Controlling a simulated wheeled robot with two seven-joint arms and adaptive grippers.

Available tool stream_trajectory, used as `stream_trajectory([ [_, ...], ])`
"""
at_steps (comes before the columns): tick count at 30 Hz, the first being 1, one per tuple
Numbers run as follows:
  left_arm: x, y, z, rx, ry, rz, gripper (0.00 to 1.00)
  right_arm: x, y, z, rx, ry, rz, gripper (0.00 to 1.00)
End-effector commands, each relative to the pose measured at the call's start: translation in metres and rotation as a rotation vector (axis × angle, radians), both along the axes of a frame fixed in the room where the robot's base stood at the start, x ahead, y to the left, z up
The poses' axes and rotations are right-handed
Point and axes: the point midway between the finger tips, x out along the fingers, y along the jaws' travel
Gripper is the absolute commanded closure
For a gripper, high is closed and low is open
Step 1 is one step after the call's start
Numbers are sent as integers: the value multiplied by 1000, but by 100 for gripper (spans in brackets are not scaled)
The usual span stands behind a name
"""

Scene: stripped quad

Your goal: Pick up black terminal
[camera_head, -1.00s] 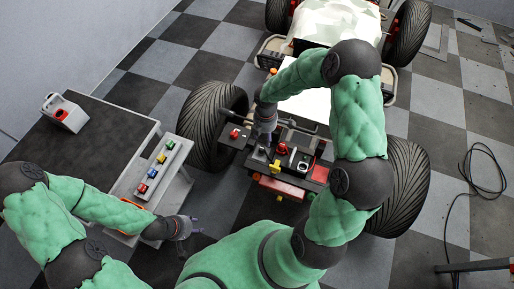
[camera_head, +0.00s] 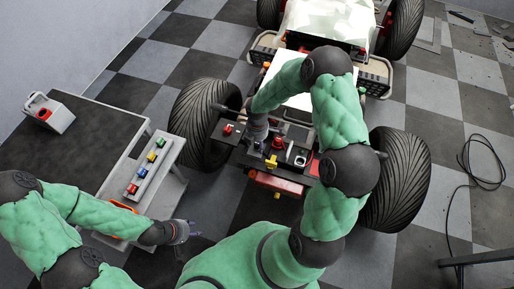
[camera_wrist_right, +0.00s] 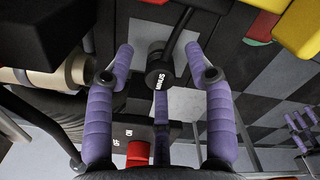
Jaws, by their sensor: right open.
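The black terminal (camera_wrist_right: 159,79), a round black cap marked MINUS on a black cable, is in the middle of the right wrist view. In the head view my right gripper (camera_head: 257,130) is over the left part of the black rear deck of the vehicle, and the terminal cannot be made out there. My left gripper (camera_head: 190,230) is open and empty beside the grey bench, away from the vehicle.
A red knob (camera_head: 277,142) and a yellow part (camera_head: 271,161) stand close to my right gripper. A red switch (camera_wrist_right: 138,152) is low in the wrist view. Large tyres (camera_head: 207,122) flank the deck. A button box (camera_head: 152,168) sits on the bench at left.

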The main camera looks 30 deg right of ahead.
Motion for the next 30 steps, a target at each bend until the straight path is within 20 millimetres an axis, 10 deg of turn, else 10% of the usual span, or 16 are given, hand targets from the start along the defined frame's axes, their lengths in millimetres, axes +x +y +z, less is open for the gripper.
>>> stream_trajectory([
  [6,0,0,0,0,0,0,60,1,0,0,0,-2,0,46],
  [12,0,0,0,0,0,0,60,0,0,0,0,-2,-1,100],
  [30,0,0,7,0,0,0,60,1,0,11,0,-2,-1,100],
])
